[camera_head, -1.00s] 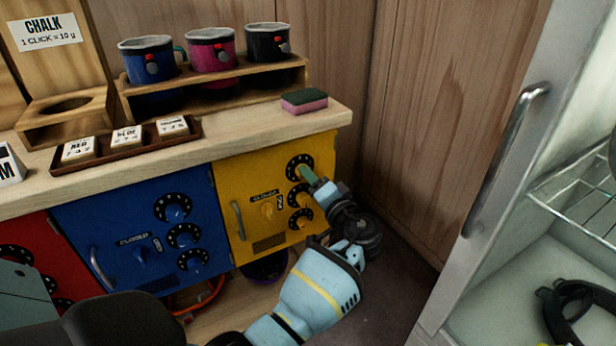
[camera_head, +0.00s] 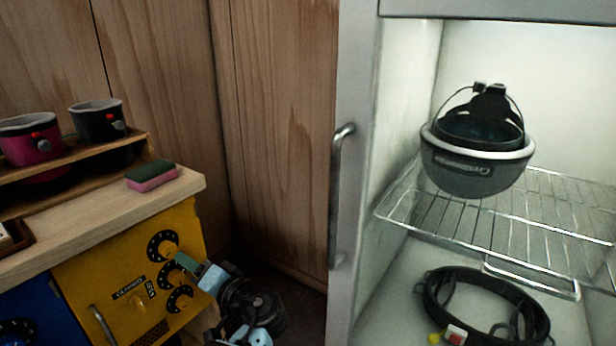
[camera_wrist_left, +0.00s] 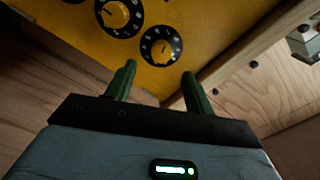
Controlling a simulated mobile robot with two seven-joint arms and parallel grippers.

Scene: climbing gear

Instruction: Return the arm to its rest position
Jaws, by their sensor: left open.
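My left gripper (camera_head: 187,264) is in front of the yellow cabinet (camera_head: 122,282), close to its column of black dials (camera_head: 163,246). In the left wrist view its two green fingers (camera_wrist_left: 158,84) stand apart with nothing between them. A dial (camera_wrist_left: 161,46) with a yellow knob lies just beyond the fingertips, and another dial (camera_wrist_left: 119,17) is up and to the left. Whether the fingers touch the panel is not clear. My left arm shows only in part at the bottom of the head view. My right gripper is not in view.
A wooden counter (camera_head: 90,222) bears a pink and green sponge (camera_head: 152,176) and cups in a rack (camera_head: 137,143). A grey cabinet with a handle (camera_head: 338,190) stands open at right, with a helmet (camera_head: 474,150) on a wire shelf (camera_head: 405,215) and a black belt-like ring (camera_head: 487,305) below.

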